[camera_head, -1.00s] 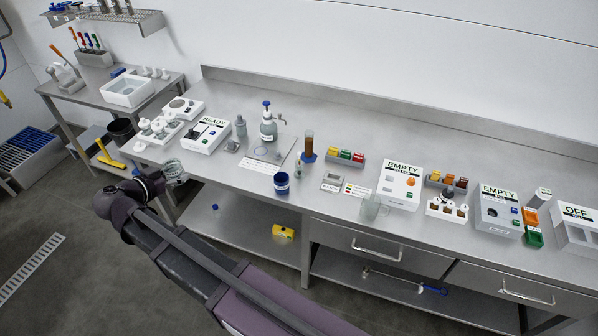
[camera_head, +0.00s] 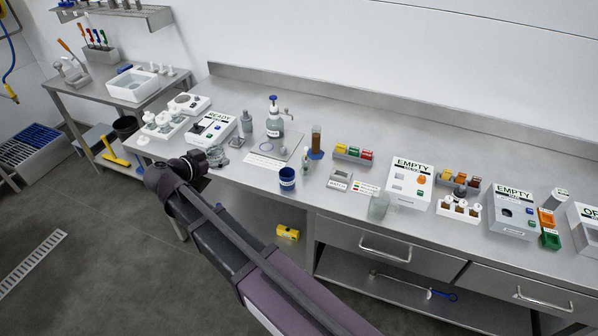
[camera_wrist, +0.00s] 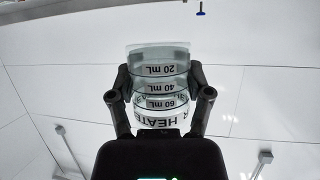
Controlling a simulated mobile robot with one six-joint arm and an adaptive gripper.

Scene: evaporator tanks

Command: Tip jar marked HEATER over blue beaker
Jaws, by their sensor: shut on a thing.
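My gripper (camera_wrist: 160,92) is shut on a clear glass jar (camera_wrist: 158,72). The jar carries an upside-down HEATER label and 20, 40 and 60 mL marks. In the head view my gripper (camera_head: 207,160) is over the bench's front edge at left, with the small, partly hidden jar (camera_head: 217,155) at its end. The blue beaker (camera_head: 287,182) stands upright on the bench near the front edge, with a white label. It is to the right of my gripper and apart from it. The jar's contents and exact tilt are hard to tell.
A pump bottle (camera_head: 274,122) stands behind the beaker. An amber-filled cylinder (camera_head: 316,142) is to its right. The READY box (camera_head: 212,131) lies behind my gripper. A clear glass vessel (camera_head: 379,206) stands further right near the front edge. A white card (camera_head: 265,161) lies left of the beaker.

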